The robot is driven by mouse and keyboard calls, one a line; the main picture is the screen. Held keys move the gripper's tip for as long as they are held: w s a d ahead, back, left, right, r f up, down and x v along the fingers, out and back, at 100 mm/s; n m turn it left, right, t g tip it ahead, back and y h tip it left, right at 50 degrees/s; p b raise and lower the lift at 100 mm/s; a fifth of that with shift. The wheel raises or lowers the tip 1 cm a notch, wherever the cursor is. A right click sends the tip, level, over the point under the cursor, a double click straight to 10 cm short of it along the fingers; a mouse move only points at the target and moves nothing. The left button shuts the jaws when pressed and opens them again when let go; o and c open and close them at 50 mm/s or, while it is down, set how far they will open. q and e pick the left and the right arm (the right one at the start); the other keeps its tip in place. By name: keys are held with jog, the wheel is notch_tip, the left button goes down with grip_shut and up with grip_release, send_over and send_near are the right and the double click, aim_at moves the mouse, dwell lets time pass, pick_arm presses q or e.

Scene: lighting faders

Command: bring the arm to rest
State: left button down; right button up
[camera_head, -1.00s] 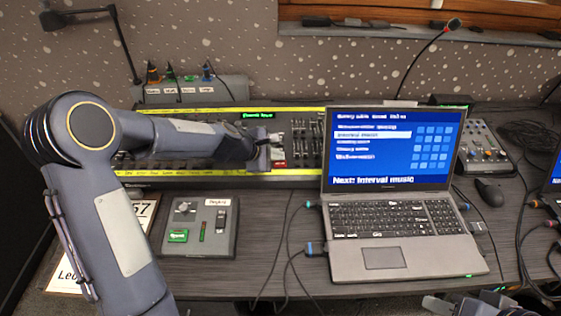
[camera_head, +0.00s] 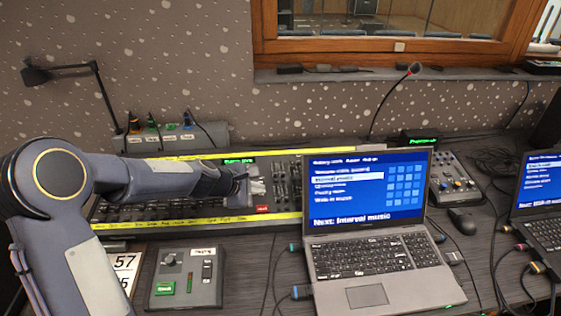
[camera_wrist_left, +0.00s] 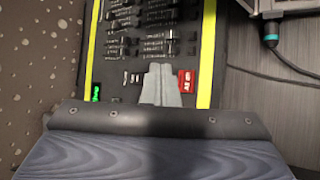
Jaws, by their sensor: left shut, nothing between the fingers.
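My left arm comes in from the left across the lighting console (camera_head: 290,219). My left gripper (camera_head: 257,186) is over the console's right part, just above a red button (camera_head: 262,209) in the picture. In the left wrist view its two grey fingers (camera_wrist_left: 160,84) are closed together with nothing between them, beside the red button (camera_wrist_left: 187,82). Faders (camera_wrist_left: 155,30) lie beyond the fingertips. Whether the fingertips touch the console cannot be told. My right gripper is not in view.
An open laptop (camera_head: 365,258) stands right of the console. A small switch box (camera_head: 187,277) sits in front of it. A desk lamp (camera_head: 60,75) and a gooseneck microphone (camera_head: 395,100) rise behind. Cables (camera_head: 285,270) run over the desk between box and laptop.

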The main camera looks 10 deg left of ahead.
pick_arm(q)
jog(key=shift+r, duration=0.1)
jog(key=s+r+m+g, duration=0.1)
jog(key=s+r+m, duration=0.85)
jog(key=s, duration=0.65)
jog(key=s+a+f+m+g+y+p, duration=0.1)
jog(key=s+m, duration=0.7)
jog(key=s, duration=1)
jog(key=shift+s+a+f+g+y, duration=0.2)
jog(key=shift+s+a+g+y, duration=0.15)
jog(key=shift+a, duration=0.55)
